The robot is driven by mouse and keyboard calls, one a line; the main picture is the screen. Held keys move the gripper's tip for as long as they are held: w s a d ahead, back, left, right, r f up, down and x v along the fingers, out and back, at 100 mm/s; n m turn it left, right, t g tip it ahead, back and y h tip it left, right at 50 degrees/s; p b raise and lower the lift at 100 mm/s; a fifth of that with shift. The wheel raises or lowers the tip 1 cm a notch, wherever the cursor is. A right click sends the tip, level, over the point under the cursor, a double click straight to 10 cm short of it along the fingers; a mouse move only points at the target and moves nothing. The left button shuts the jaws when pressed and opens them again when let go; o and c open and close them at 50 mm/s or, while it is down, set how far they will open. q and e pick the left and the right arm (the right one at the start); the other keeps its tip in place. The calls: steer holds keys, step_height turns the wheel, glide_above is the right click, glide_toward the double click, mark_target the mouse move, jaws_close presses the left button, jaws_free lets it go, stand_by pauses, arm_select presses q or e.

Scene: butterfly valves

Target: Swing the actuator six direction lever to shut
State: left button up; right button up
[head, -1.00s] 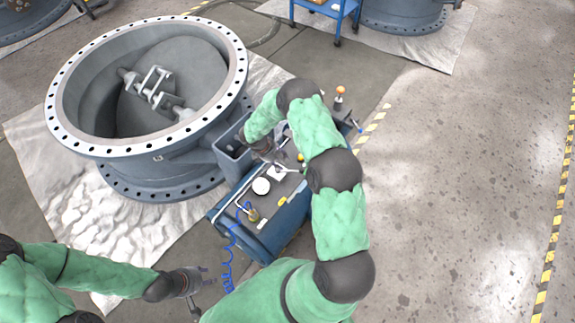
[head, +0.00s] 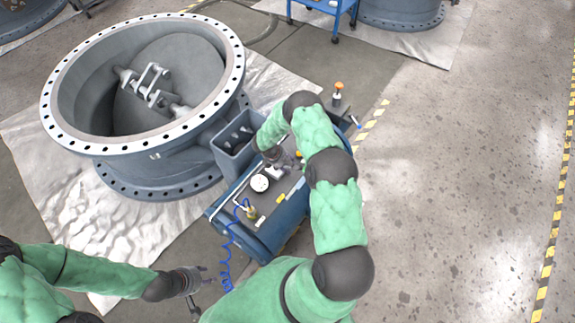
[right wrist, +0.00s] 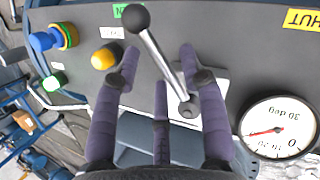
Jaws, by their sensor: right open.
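The direction lever (right wrist: 160,58) is a metal rod with a black ball knob (right wrist: 135,18), rising from a light plate on the grey panel. Its knob lies by a partly hidden green label (right wrist: 119,10); a yellow label reading "HUT" (right wrist: 302,20) is to the right. My right gripper (right wrist: 159,62) is open, its purple fingers over the panel with the rod between the two upper fingers; contact is unclear. In the head view the right gripper (head: 277,160) is over the actuator and hides most of the lever. My left gripper (head: 206,275) appears open and empty, lower left.
A dial gauge (right wrist: 278,128) with a red needle sits right of the lever. A yellow knob (right wrist: 107,57) and blue and green fittings are to the left. The large flanged valve (head: 150,148) stands beside the blue actuator (head: 268,236).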

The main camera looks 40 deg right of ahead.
jaws_close()
